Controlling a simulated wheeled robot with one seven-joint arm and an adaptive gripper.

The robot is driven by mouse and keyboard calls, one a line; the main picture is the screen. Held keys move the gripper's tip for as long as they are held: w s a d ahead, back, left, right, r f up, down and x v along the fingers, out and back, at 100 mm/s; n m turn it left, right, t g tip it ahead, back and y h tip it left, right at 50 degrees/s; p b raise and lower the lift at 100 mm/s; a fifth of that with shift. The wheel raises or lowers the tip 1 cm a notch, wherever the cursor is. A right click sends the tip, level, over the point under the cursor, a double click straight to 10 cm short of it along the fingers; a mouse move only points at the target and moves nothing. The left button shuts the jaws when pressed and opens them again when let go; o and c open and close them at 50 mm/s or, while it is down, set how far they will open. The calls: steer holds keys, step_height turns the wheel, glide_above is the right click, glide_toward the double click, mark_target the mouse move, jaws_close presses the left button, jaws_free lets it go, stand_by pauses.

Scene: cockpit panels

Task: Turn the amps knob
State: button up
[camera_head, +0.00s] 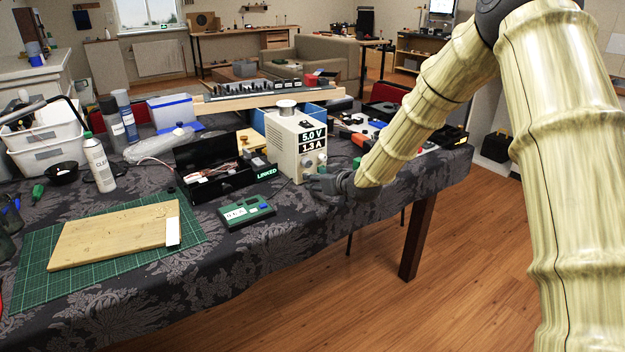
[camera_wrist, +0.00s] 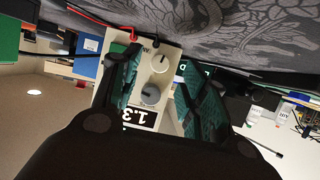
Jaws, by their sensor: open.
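A beige power supply (camera_head: 285,150) stands on the table, its display reading 5.0 V and 1.3 A. In the head view, one knob (camera_head: 307,163) and another knob (camera_head: 322,159) sit low on its front. My gripper (camera_head: 322,184) is close to the front, just below the knobs. I cannot tell which knob is amps, or whether a finger touches one.
A black box marked LINKED (camera_head: 220,172) and a green device (camera_head: 246,211) lie left of the supply. A red lead (camera_wrist: 100,21) and a black lead run near it. A wooden board (camera_head: 110,235) lies on a green mat (camera_head: 30,275). The floor in front is clear.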

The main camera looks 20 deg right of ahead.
steer(key=shift+x, duration=1.6)
steer(key=shift+c, duration=0.4)
jaws_close()
